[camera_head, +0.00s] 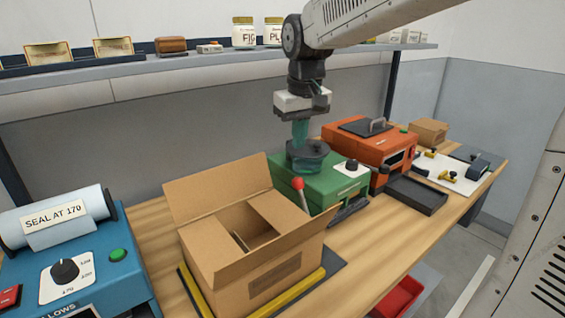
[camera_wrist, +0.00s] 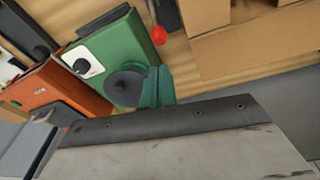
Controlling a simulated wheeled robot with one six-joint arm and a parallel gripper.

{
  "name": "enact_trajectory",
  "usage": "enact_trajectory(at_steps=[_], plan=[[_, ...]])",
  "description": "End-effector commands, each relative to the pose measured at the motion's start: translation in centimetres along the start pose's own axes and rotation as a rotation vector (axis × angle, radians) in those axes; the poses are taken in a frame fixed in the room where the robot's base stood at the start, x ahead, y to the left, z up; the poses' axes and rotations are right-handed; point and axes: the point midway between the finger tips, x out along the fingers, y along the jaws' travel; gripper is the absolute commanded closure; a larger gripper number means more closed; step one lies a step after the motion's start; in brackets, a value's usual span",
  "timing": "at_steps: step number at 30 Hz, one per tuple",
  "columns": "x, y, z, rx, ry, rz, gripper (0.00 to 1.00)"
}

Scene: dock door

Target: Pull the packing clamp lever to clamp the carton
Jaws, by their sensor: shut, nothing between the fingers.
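The packing clamp lever has a red ball knob (camera_head: 298,183) on a pale shaft and stands at the back right corner of the open carton (camera_head: 268,284). The red knob also shows at the top of the wrist view (camera_wrist: 158,33), with part of the carton (camera_wrist: 240,42) to its right. Yellow clamp bars (camera_head: 297,293) run along the carton's base. My gripper (camera_head: 300,138) has teal fingers that are shut and empty. It points down above the green machine, beyond and above the knob, apart from it. The fingers also show in the wrist view (camera_wrist: 158,88).
The green machine (camera_head: 337,184) with a dark round top (camera_head: 309,155) sits right behind the lever. An orange machine (camera_head: 365,147) and a black tray (camera_head: 416,195) stand farther right. A blue sealer (camera_head: 125,280) is at left. A loaded shelf (camera_head: 130,81) runs along the back.

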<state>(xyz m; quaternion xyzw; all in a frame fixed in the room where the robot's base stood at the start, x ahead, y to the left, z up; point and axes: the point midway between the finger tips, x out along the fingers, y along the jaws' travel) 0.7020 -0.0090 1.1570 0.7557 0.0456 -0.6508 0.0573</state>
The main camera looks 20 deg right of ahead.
Motion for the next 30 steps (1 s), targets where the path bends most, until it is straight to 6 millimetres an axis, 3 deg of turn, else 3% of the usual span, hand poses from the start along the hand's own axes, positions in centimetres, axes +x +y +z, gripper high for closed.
enact_trajectory(at_steps=[4,16,30], plan=[[0.2,-0.6,-1.0,-0.014,0.002,-0.001,1.0],[1.0,-1.5,-1.0,-0.026,0.0,-0.003,1.0],[8.7,-1.3,-0.9,-0.023,-0.002,-0.002,1.0]])
